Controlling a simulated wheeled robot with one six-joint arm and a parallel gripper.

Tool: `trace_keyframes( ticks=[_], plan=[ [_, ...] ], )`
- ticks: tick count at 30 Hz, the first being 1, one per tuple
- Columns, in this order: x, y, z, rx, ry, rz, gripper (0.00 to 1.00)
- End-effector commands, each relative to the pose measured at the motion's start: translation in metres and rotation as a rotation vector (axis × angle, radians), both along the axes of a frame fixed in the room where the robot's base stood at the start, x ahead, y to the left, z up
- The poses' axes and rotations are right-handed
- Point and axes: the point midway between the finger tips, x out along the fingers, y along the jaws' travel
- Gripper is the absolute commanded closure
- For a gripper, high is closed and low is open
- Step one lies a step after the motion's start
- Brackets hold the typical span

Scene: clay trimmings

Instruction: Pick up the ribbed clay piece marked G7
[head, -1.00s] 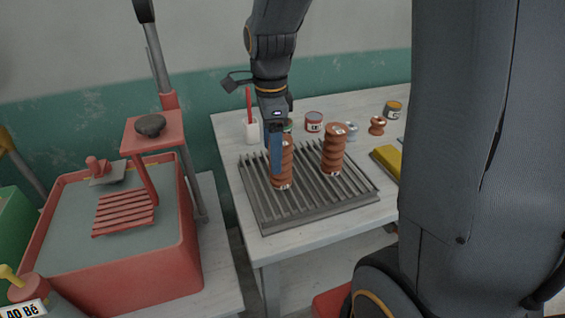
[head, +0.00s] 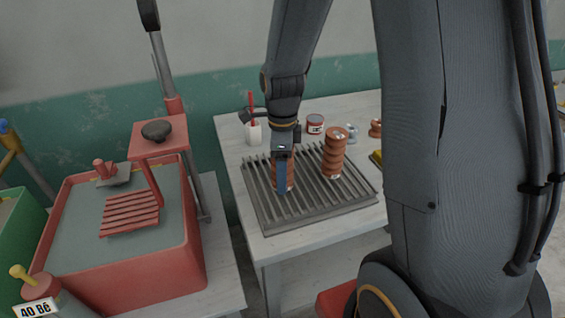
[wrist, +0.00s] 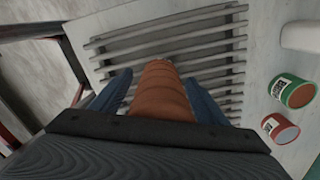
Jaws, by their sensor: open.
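Two ribbed, reddish-brown clay pieces stand upright on a grey slatted rack (head: 262,217) in the head view. The left clay piece (head: 291,178) is mostly hidden behind my gripper (head: 282,180). In the wrist view this clay piece (wrist: 160,92) lies between the two blue fingers of my gripper (wrist: 160,95), which are open on either side of it. I cannot tell if either finger touches it. The right clay piece (head: 334,155) stands apart, to the right. No G7 mark is readable on either piece.
A red-lidded can (head: 315,124), a white holder (head: 253,133) and a small brown spool (head: 375,128) stand behind the rack. The wrist view shows a green can (wrist: 292,92). A red tub (head: 180,255) with a lever stands at left.

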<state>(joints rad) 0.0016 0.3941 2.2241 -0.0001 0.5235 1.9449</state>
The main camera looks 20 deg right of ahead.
Motion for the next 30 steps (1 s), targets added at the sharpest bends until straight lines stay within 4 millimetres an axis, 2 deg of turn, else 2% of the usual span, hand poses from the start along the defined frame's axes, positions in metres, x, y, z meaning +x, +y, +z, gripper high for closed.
trace_keyframes(
  ticks=[10, 21, 30],
  plan=[
    [-0.0001, 0.0001, -0.0064, 0.000, 0.000, 0.000, 0.32],
    [-0.0002, 0.0002, -0.0061, 0.000, 0.000, 0.001, 0.94],
    [0.0005, 0.0002, -0.0043, 0.000, -0.002, 0.001, 0.94]
  ],
)
